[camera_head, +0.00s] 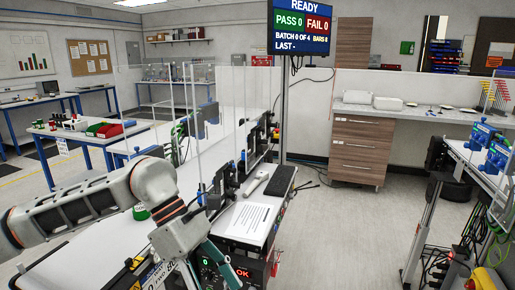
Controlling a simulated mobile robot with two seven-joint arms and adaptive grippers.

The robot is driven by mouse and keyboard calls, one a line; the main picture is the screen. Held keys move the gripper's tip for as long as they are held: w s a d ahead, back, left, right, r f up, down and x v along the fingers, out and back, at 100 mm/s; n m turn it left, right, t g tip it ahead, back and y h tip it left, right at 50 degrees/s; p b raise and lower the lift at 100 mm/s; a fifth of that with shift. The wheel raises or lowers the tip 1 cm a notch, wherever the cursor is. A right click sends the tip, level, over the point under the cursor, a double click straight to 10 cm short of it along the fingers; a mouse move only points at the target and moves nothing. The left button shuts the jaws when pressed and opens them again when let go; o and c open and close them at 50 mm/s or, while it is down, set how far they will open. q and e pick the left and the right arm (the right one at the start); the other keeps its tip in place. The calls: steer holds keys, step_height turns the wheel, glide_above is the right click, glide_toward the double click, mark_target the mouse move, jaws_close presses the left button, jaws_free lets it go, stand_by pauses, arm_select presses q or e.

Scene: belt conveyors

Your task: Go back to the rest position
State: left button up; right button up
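My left arm comes in from the left edge and bends downward over the near end of the conveyor bench. My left gripper (208,268) points down at the bottom of the view, beside a small panel with a lit "OK" display (243,272). Its teal fingers are partly cut off by the lower edge, so I cannot see whether they are open or hold anything. My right gripper is not in view.
A printed sheet (250,221), a pale bar-shaped object (254,184) and a black pad (281,180) lie on the bench. A status screen (302,27) reads READY, PASS 0, FAIL 0. Clear panels stand along the bench. Open floor (345,225) lies to the right.

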arm_select(q)
steer(key=s+d+r+n+g+h, duration=0.1)
steer(key=s+d+r+n+h, duration=0.15)
steer(key=d+h, duration=0.35)
steer(key=s+d+r+n+g+h, duration=0.1)
steer(key=s+d+n+h, duration=0.25)
steer(key=d, duration=0.35)
steer(key=w+a+f+n+t+h, duration=0.25)
steer(key=w+n+t, duration=0.35)
steer(key=n+t, duration=0.45)
steer(key=w+a+f+n+t+h, duration=0.1)
steer(key=w+a+n+t, duration=0.2)
steer(key=w+n+t, duration=0.75)
steer(key=s+a+f+n+t+y, duration=0.1)
steer(key=s+a+f+n+y, duration=0.2)
steer(key=a+f+n+y, duration=0.55)
steer(key=s+a+f+n+g+y, duration=0.2)
steer(key=s+a+f+n+y, duration=0.1)
steer(key=f, duration=0.7)
steer(key=s+a+f+n+g+y, duration=0.2)
steer(key=s+a+f+n, duration=0.4)
steer(key=s+f+n, duration=0.2)
steer(key=s+a+f+n+g+y, duration=0.1)
steer(key=s+a+f+n+y, duration=0.2)
steer(key=f, duration=0.9)
steer(key=s+a+n, duration=0.1)
steer(key=s+n, duration=0.2)
steer(key=shift+a+g+y, duration=0.35)
steer(key=shift+a+g, duration=0.05)
